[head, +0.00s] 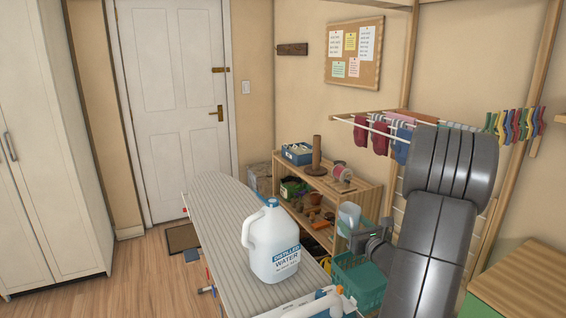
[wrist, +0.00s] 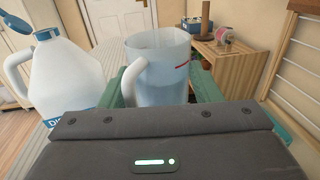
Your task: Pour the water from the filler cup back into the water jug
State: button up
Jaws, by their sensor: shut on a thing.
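The water jug (head: 270,255), white with a blue "Distilled Water" label, stands upright on the ironing board. In the wrist view the jug (wrist: 62,80) is at the left, with a blue cap piece tilted to one side of its neck. The filler cup (wrist: 160,65) is clear and bluish, with a white handle and a red mark. It looks upright between the green fingers of my gripper (wrist: 165,88), which is shut on it. In the head view the cup (head: 348,217) is right of the jug and apart from it. Its water level is hard to tell.
The striped ironing board (head: 215,205) has free room behind the jug. A white and blue object (head: 318,304) lies at its near end. A wooden shelf (head: 345,190) with several items, a green basket (head: 360,285) and a drying rack (head: 370,125) stand to the right.

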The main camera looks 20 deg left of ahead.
jog(key=a+r+n+g+y, duration=0.1)
jog(key=a+r, duration=0.1)
jog(key=a, duration=0.1)
jog(key=a+r+n+g+y, duration=0.1)
jog(key=a+r, duration=0.2)
jog(key=s+a+r+n+g+y, duration=0.1)
jog(key=a+r+g, duration=0.1)
jog(key=a, duration=0.1)
jog(key=shift+s+r+n, duration=0.1)
jog(key=shift+r+n, duration=0.2)
jog(key=s+a+r+n+g+y, duration=0.3)
jog(key=s+a+r+g, duration=0.2)
jog(key=a+r, duration=0.55)
jog(key=shift+s+d+f+m+g+h+p, duration=0.15)
jog(key=shift+d+f+h+p, duration=0.1)
jog(key=shift+f+h+p, duration=0.45)
jog(key=shift+d+f+m+g+h+p, duration=0.1)
jog(key=shift+d+f+m+h+p, duration=0.2)
jog(key=shift+f+p, duration=0.75)
jog(key=shift+s+d+f+m+g+h+p, duration=0.1)
jog(key=shift+d+f+h+p, duration=0.1)
jog(key=shift+f+h+p, duration=0.6)
jog(key=shift+d+r+g+p, duration=0.2)
jog(key=shift+g+p, duration=0.05)
jog(key=shift+p, duration=1.55)
jog(key=shift+f+h+p, duration=0.25)
jog(key=shift+h+p, duration=0.35)
jog(key=shift+p, duration=1.6)
